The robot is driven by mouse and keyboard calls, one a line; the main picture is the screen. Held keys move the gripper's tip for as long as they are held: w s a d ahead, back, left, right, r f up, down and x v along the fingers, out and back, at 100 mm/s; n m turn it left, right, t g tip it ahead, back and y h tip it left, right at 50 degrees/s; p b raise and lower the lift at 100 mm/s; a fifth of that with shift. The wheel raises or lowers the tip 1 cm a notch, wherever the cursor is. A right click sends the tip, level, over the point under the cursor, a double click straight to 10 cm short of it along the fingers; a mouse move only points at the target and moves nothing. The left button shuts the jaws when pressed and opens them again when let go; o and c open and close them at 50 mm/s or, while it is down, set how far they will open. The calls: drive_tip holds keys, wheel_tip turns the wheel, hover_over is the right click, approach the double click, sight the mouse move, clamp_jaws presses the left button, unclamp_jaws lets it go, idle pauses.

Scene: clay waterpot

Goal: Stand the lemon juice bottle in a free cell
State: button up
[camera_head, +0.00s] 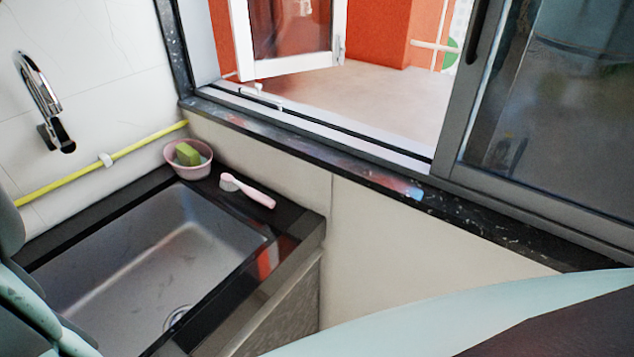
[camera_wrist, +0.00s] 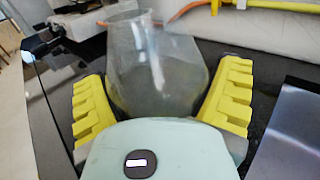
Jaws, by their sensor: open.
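My gripper (camera_wrist: 163,76) shows in the wrist view, its two yellow ridged fingers spread wide apart. A see-through greyish vessel (camera_wrist: 155,75) with a narrower top stands in the view between and beyond the fingers. I cannot tell whether the fingers touch it, or what it is. I make out no lemon juice bottle and no container with cells in either view. My gripper does not show clearly in the head view.
The head view shows a steel sink (camera_head: 150,262) under a tap (camera_head: 42,98). A pink bowl (camera_head: 172,160) with a green sponge (camera_head: 187,153) and a pink brush (camera_head: 247,190) lie on the dark counter rim behind it. A window ledge (camera_head: 330,165) runs behind.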

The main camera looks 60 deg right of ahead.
drive_tip(key=c, duration=1.2)
drive_tip(key=shift+r, duration=0.15)
